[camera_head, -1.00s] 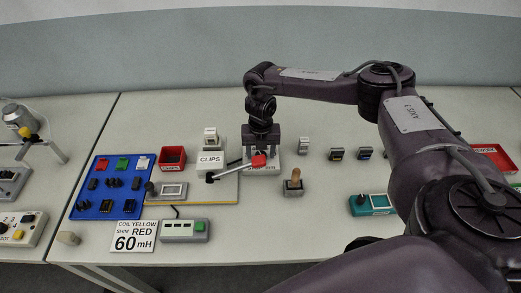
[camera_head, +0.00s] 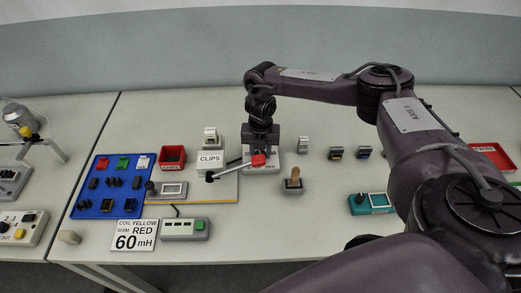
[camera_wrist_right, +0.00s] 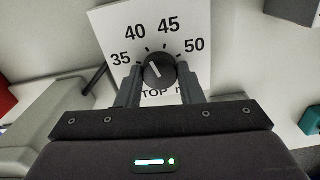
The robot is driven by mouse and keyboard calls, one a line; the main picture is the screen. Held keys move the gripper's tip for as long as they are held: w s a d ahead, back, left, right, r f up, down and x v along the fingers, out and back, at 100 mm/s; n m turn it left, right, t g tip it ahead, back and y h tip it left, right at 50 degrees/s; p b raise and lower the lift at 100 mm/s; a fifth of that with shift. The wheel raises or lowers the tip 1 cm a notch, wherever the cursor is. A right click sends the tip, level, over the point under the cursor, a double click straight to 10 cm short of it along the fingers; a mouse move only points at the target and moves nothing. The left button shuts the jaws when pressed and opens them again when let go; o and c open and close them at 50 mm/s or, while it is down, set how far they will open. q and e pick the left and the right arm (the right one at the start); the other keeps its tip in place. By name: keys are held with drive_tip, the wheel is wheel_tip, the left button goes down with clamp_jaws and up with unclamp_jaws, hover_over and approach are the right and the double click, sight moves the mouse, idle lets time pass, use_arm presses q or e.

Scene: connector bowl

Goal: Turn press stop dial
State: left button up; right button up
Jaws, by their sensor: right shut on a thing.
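The stop dial (camera_wrist_right: 158,70) is a round black knob with a white pointer line on a white scale plate (camera_wrist_right: 105,28) printed 35, 40, 45 and 50. The pointer leans up and left, roughly towards 40. My right gripper (camera_wrist_right: 159,78) has one finger on each side of the knob and is shut on it. In the head view my right gripper (camera_head: 262,140) points down over the dial's plate (camera_head: 276,160), hiding the knob there. The word STOP below the knob is partly covered by the gripper. My left gripper is not in view.
A wooden-handled stamp (camera_head: 293,184) and teal device (camera_head: 372,204) stand to the right.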

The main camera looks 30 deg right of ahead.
drive_tip(key=m+p, duration=0.1)
drive_tip(key=m, duration=0.3)
drive_tip(key=shift+m+p, duration=0.95)
drive_tip(key=shift+m, duration=0.85)
drive_tip(key=o, duration=1)
